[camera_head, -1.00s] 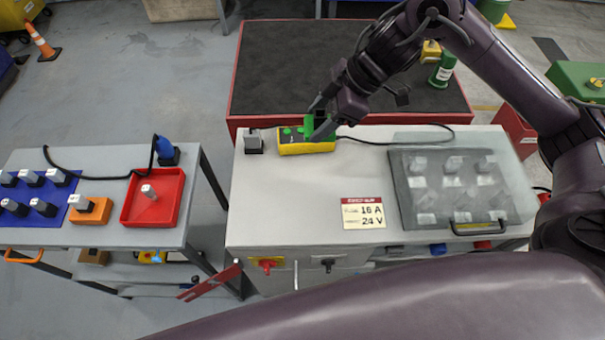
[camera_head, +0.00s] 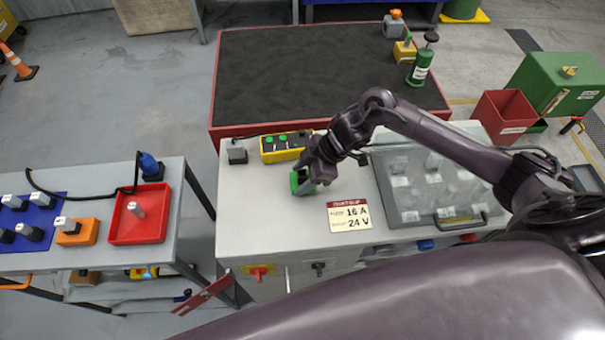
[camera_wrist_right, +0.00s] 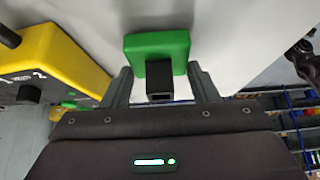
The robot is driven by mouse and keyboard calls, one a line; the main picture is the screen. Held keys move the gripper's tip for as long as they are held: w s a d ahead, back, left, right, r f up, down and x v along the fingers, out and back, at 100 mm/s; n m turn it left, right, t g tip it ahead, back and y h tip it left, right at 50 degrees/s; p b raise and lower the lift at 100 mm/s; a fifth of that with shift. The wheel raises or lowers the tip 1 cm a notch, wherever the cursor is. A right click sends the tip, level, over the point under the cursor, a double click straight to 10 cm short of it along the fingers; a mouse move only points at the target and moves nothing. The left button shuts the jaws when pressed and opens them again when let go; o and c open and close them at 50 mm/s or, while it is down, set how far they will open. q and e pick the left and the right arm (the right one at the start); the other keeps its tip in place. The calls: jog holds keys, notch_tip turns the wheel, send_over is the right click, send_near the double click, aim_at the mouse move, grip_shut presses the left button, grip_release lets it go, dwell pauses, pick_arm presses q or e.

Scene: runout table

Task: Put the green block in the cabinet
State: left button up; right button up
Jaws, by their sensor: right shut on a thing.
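The green block (camera_head: 301,184) is a square green piece with a dark stem, at the tips of my right gripper (camera_head: 309,176), just above the grey worktable. In the right wrist view the green block (camera_wrist_right: 157,48) is ahead of the fingers. My right gripper (camera_wrist_right: 160,88) is shut on its dark stem. Whether the block touches the tabletop is unclear. A green metal cabinet (camera_head: 545,82) stands on the floor at the far right, with a yellow item on its top. My left gripper is out of the head view.
The yellow control box (camera_head: 285,146) lies behind the block and also shows in the right wrist view (camera_wrist_right: 62,52). A clear-lidded case (camera_head: 432,190) covers the table's right side. A red open bin (camera_head: 503,117) stands beside the cabinet. A rating label (camera_head: 349,215) lies in front.

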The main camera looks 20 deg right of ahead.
jog(key=shift+f, duration=0.25)
jog(key=shift+f, duration=0.15)
jog(key=o, duration=1)
jog(key=shift+o, duration=0.2)
